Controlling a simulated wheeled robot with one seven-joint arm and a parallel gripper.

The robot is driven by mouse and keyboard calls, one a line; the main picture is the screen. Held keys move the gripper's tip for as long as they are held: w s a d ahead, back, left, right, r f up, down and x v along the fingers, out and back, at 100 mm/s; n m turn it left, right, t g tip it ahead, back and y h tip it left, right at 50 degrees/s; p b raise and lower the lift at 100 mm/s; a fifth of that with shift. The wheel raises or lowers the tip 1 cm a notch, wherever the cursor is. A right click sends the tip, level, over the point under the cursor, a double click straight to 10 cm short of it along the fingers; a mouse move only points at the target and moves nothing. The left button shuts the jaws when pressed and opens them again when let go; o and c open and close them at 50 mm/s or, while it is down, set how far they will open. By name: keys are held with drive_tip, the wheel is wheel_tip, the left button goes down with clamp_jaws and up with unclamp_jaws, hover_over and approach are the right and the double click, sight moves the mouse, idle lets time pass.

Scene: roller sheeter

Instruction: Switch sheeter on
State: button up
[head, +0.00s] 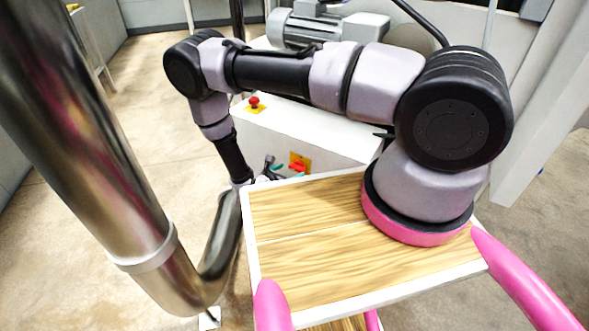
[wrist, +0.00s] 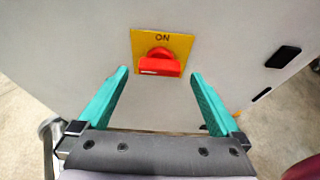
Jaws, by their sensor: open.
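The sheeter's white cabinet stands beyond my wooden tray top. Its red rotary switch (wrist: 159,63) sits on a yellow plate (wrist: 181,44) marked "ON" in the wrist view. The red handle lies about horizontal. In the head view the yellow switch plate (head: 299,158) shows small on the cabinet front, with red on it. My gripper (wrist: 160,80) is open and empty. Its two green fingers point at the panel, one to each side of the switch and slightly below it. I see no contact; the exact gap to the panel is unclear. In the head view my gripper (head: 281,168) is partly hidden.
A red mushroom button (head: 254,101) on a yellow base sits on top of the cabinet (head: 313,125). A grey motor (head: 325,27) stands behind it. Dark slots (wrist: 283,56) mark the panel's right side. Bare floor (head: 150,80) lies to the left.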

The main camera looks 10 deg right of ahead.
sight(296, 168)
drive_tip(key=shift+x, duration=2.05)
drive_tip(key=c, duration=1.2)
